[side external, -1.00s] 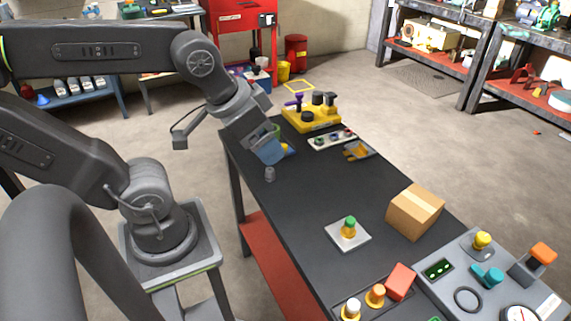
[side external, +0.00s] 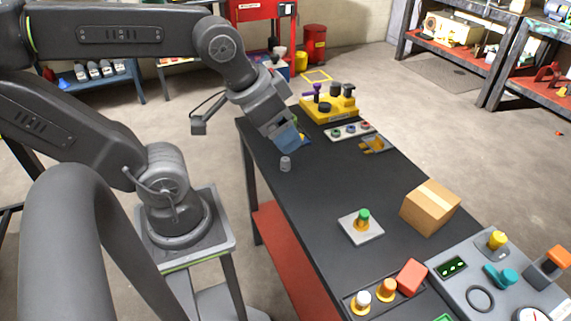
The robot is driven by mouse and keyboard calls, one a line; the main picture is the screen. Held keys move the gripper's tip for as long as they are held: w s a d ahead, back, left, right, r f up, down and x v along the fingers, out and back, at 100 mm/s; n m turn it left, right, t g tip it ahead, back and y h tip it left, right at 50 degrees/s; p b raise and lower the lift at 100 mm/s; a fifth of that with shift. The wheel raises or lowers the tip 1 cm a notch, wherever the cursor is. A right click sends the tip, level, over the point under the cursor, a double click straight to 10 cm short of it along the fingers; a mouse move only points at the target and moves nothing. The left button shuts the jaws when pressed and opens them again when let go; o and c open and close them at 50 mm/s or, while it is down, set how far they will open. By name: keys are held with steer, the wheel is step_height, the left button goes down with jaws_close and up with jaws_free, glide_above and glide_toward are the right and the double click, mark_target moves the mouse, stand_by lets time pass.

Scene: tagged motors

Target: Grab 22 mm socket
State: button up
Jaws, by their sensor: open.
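A small grey socket (side external: 286,163) stands upright on the dark bench near its left edge. Any size marking on it is too small to read. My gripper (side external: 287,146) points down at a slant just above and behind the socket, with a blue part at its end.
A yellow holder (side external: 331,110) with dark knobs stands at the bench's far end, near a strip of rings (side external: 350,131). A cardboard box (side external: 430,207), a green-topped button on a plate (side external: 361,226) and a control panel (side external: 500,273) occupy the near right. The bench's middle is clear.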

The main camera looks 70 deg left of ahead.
steer(key=shift+c, duration=0.9)
steer(key=n+g+y, duration=0.3)
steer(key=n+y, duration=0.1)
steer(key=n, duration=0.6)
glide_toward(285, 159)
steer(key=shift+h, duration=0.3)
steer(key=shift+s+x, duration=0.15)
steer(key=shift+x, duration=1.15)
steer(key=shift+s+x, duration=0.2)
steer(key=shift+x, duration=1.1)
steer(key=shift+w+x, duration=0.15)
steer(key=shift+x, duration=1.2)
steer(key=shift+w+x, duration=0.2)
steer(key=shift+x, duration=1.15)
steer(key=shift+a+r, duration=0.1)
steer(key=c, duration=1)
